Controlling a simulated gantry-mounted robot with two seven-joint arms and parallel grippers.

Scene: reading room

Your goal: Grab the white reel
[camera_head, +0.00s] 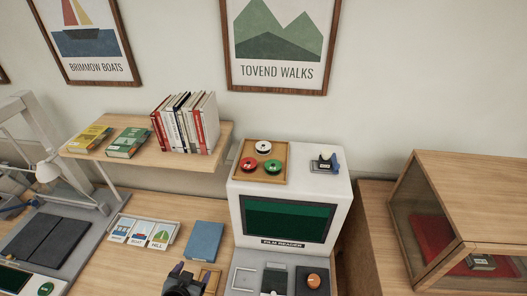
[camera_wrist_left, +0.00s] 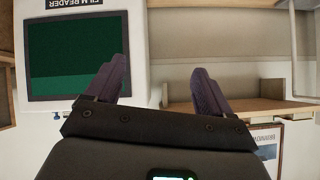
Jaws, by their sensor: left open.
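The white reel (camera_head: 263,147) lies in a wooden tray (camera_head: 240,173) on top of the white film reader (camera_head: 338,183). A red reel (camera_head: 249,164) and a green reel (camera_head: 271,166) lie in the same tray, in front of it. My left gripper (camera_head: 186,274) is at the bottom of the head view, below and left of the film reader, well apart from the reels. In the left wrist view its two dark fingers (camera_wrist_left: 159,66) are spread with nothing between them. The film reader's screen (camera_wrist_left: 78,57) shows there upside down; no reels show. My right gripper is not in view.
A tape dispenser (camera_head: 325,163) sits right of the tray on the reader. A wooden shelf (camera_head: 135,157) with upright books (camera_head: 183,125) is to the left. A blue book (camera_head: 204,241) and picture cards (camera_head: 142,232) lie below it. A glass-fronted case (camera_head: 470,185) stands right.

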